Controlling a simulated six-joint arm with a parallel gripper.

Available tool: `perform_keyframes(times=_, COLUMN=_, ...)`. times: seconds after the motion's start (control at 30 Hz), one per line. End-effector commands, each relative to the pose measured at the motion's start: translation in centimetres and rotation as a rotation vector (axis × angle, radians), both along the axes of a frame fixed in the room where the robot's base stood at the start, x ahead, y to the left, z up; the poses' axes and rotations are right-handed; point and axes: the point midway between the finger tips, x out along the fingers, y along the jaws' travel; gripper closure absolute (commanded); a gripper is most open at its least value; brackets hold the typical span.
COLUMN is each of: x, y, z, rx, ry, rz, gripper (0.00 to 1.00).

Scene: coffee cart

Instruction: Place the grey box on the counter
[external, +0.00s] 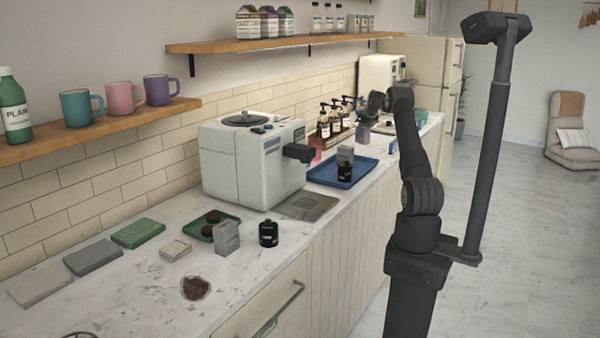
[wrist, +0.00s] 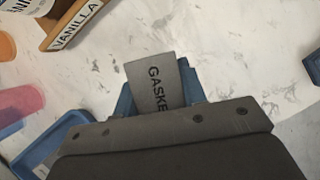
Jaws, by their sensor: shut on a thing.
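A grey box (wrist: 154,85) lettered "GASKE…", the rest of the word hidden, is between the blue fingers of my gripper (wrist: 160,92) in the wrist view. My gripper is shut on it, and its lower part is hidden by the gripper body. The marble counter (wrist: 235,45) lies below; I cannot tell whether the box touches it. In the external view my gripper (external: 374,112) is at the far part of the counter (external: 130,285), beyond the blue tray, and the box is too small there to make out clearly.
The wooden syrup rack (wrist: 75,22), labelled "VANILLA", is upper left in the wrist view. A pink cup (wrist: 18,98) and the blue tray (wrist: 48,150) are at left. A blue object (wrist: 313,67) is at the right edge. Bare marble lies between.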

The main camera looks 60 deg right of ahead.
Motion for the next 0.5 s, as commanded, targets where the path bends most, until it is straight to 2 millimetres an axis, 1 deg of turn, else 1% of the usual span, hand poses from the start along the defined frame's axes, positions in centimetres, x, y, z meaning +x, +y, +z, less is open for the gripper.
perform_keyframes(times=0.1, x=-0.1, y=0.1, z=-2.0, rx=0.004, ry=0.002, rz=-0.001, gripper=0.85)
perform_keyframes(times=0.2, x=0.0, y=0.0, z=-3.1, rx=0.002, ry=0.000, rz=-0.001, gripper=0.85)
perform_keyframes(times=0.5, x=-0.1, y=0.0, z=-3.3, rx=0.000, ry=0.000, rz=-0.001, gripper=0.85)
